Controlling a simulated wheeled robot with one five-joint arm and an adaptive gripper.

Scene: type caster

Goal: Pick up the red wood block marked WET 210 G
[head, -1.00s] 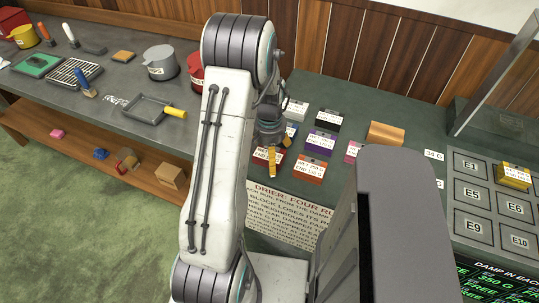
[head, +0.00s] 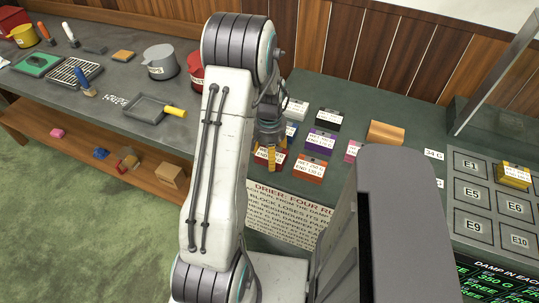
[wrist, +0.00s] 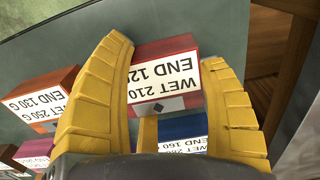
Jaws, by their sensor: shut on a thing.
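The red wood block (wrist: 165,48) marked WET 210 shows in the wrist view between the two yellow fingers of my gripper (wrist: 165,85). My gripper is shut on it, one finger along each side. Its lower label line reads END, with the number partly cut off by a finger. In the head view my gripper (head: 270,158) is down at the near edge of the block group, and the red block (head: 261,154) is mostly hidden behind the fingers. I cannot tell whether the block is off the table.
An orange-red block (head: 309,168) marked WET 250 G stands just right of my gripper. A blue block (wrist: 183,130) is close beside the held one in the wrist view. More blocks, including a purple one (head: 320,142), stand behind. A grid tray (head: 480,207) with a yellow block (head: 513,175) is at the right.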

